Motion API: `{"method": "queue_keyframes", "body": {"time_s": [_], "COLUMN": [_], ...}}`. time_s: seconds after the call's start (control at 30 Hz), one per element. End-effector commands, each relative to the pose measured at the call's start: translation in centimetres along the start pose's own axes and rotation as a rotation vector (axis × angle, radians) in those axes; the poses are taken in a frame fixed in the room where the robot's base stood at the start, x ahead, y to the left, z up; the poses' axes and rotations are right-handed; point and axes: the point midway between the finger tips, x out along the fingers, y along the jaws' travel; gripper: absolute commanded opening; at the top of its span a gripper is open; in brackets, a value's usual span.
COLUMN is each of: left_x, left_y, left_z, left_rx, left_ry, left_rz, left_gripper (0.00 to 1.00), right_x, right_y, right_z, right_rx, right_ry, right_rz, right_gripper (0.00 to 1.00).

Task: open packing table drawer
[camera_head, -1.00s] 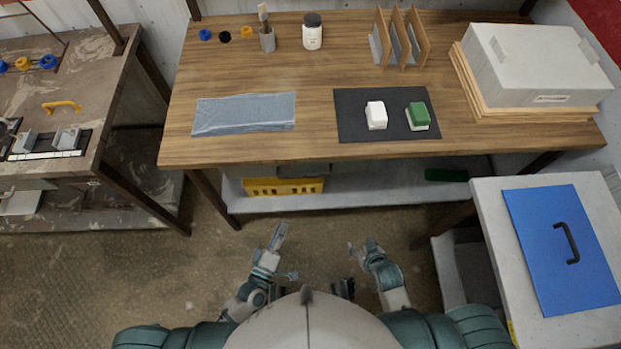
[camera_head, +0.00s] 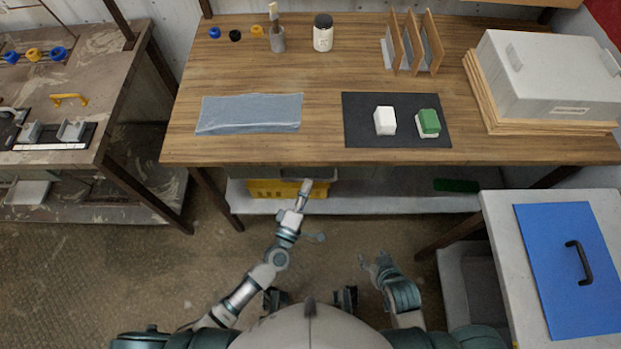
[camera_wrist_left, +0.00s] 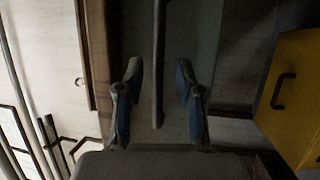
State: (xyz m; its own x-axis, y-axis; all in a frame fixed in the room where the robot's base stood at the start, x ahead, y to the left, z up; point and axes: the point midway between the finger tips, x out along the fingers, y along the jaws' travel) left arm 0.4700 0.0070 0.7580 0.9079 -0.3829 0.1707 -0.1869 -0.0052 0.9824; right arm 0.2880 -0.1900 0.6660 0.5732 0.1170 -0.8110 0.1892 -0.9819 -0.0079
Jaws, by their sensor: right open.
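The packing table (camera_head: 330,157) has a wooden top. A grey drawer (camera_head: 325,172) sits under its front edge, mostly hidden by the top. In the left wrist view the drawer front (camera_wrist_left: 205,30) shows as a grey-green panel with a dark bar handle (camera_wrist_left: 159,35). My left gripper (camera_wrist_left: 159,68) is open there, with one finger on each side of the handle and gaps visible on both sides. In the head view my left gripper (camera_head: 306,186) is just below the table's front edge. My right gripper (camera_head: 376,262) is open and empty, low in front of my body.
A yellow crate (camera_head: 262,190) stands on the lower shelf (camera_head: 370,204), close to the left gripper. A white cabinet with a blue panel (camera_head: 555,270) stands at the right. Another workbench (camera_head: 90,100) is at the left. The floor between is clear.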

Motion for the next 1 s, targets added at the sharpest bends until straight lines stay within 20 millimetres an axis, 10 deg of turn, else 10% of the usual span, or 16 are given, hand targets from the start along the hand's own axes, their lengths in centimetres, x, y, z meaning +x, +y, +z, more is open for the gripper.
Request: {"method": "queue_keyframes", "body": {"time_s": [0.57, 0.73, 1.0], "left_x": [3.3, 3.3, 3.2], "left_y": [0.0, 0.0, -0.2], "left_z": [0.1, 0.1, 0.0], "left_rx": [0.000, 0.000, -0.001], "left_ry": [-0.001, -0.001, -0.002], "left_rz": [-0.001, -0.001, -0.003], "left_gripper": [0.37, 0.00, 0.00], "right_x": [-0.1, -0.1, -0.1], "right_y": [-0.1, 0.0, 0.0], "right_z": [0.2, 0.2, 0.2], "right_rx": [0.003, 0.003, 0.003], "right_ry": [-0.009, -0.009, -0.009], "right_rz": [-0.001, -0.001, 0.000], "right_gripper": [0.57, 0.57, 0.57]}}
